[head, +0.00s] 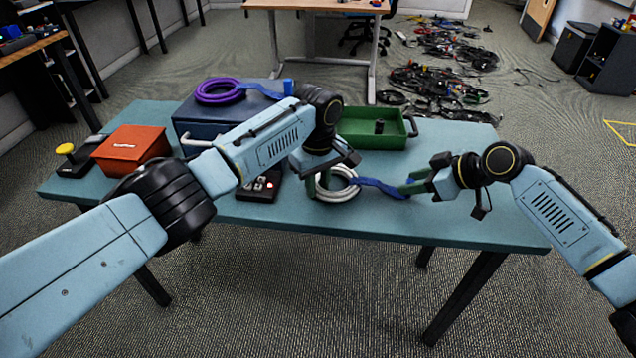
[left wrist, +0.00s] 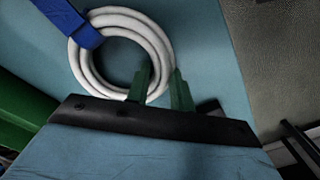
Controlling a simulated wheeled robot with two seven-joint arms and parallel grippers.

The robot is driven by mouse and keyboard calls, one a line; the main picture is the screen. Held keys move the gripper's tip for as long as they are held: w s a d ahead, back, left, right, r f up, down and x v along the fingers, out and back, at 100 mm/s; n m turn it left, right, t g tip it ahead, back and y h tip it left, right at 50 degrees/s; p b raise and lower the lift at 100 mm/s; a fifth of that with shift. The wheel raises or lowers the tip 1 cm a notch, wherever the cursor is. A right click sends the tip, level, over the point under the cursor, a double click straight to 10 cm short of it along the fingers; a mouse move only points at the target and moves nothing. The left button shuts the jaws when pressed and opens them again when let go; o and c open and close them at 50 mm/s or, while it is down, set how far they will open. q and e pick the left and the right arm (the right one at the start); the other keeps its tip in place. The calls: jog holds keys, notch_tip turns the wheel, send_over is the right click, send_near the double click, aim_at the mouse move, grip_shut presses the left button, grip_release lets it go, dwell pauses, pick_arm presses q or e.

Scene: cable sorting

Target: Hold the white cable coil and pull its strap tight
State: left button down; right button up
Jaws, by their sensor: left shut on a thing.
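The white cable coil (head: 343,194) lies near the front edge of the table, with its blue strap (head: 381,187) stretched out to the right. My left gripper (left wrist: 160,92) is shut on the coil (left wrist: 83,72), its green fingers on either side of the coil's band. The strap also shows at the coil's far side in the left wrist view (left wrist: 66,20). My right gripper (head: 412,186) has its green fingers at the strap's free end. Whether they close on the strap is too small to tell.
A green tray (head: 372,142) with a small dark object stands behind the coil. A dark blue box (head: 193,124) carries a purple coil (head: 218,92) with a blue strap. A red box (head: 131,150), a yellow-button device (head: 66,158) and a black switch box (head: 259,188) are left. The table's right end is clear.

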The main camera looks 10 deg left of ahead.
notch_tip(320, 180, up, 8)
dwell(1.1)
pick_arm(q)
jog(key=c, duration=1.1)
grip_release()
jog(key=shift+c, duration=0.2)
notch_tip(320, 180, up, 12)
jog(key=shift+r, duration=0.1)
